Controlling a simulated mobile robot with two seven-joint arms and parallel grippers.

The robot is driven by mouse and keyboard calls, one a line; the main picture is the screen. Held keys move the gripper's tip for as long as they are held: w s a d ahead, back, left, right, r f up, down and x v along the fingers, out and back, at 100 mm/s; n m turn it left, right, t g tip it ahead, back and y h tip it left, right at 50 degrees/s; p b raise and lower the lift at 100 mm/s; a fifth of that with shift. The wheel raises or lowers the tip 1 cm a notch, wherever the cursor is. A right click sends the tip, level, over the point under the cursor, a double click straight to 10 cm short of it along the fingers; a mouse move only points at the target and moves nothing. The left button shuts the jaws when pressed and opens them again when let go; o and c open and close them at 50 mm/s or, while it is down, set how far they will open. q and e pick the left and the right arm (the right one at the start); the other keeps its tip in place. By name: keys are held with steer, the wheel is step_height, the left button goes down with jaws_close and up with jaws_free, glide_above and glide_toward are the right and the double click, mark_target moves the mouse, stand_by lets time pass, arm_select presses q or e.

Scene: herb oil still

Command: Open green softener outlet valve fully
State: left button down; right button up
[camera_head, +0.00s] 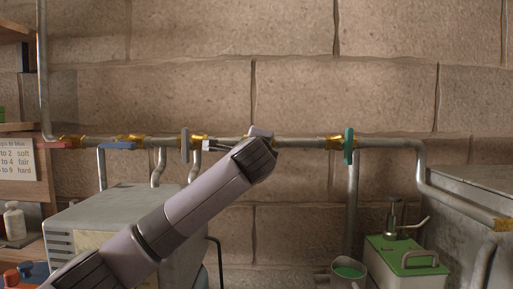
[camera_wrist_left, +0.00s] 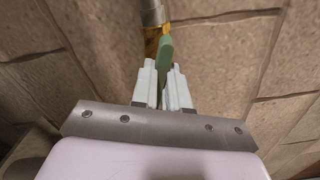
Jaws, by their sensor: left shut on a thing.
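In the left wrist view a green valve handle (camera_wrist_left: 165,52) stands between the fingers of my left gripper (camera_wrist_left: 165,75). The gripper is shut on this handle. A brass valve body (camera_wrist_left: 152,36) shows just beyond it, on the grey pipe (camera_wrist_left: 152,12). The held handle cannot be made out there; my gripper and wrist hide part of the pipe. My right gripper is not in view.
A green handwheel (camera_head: 348,146) sits on the pipe to the right, a greyish wheel (camera_head: 185,142) to the left. Red (camera_head: 57,145) and blue (camera_head: 118,146) levers are farther left. A grey metal box (camera_head: 110,215) and a green-topped can (camera_head: 405,258) stand below. The block wall is close behind.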

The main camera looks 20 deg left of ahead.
arm_select(q)
steer(key=shift+f+n, duration=0.2)
steer(key=shift+n, duration=2)
steer(key=c, duration=1.1)
jaws_free()
steer(key=shift+b+v, duration=1.25)
steer(key=shift+v, duration=2.35)
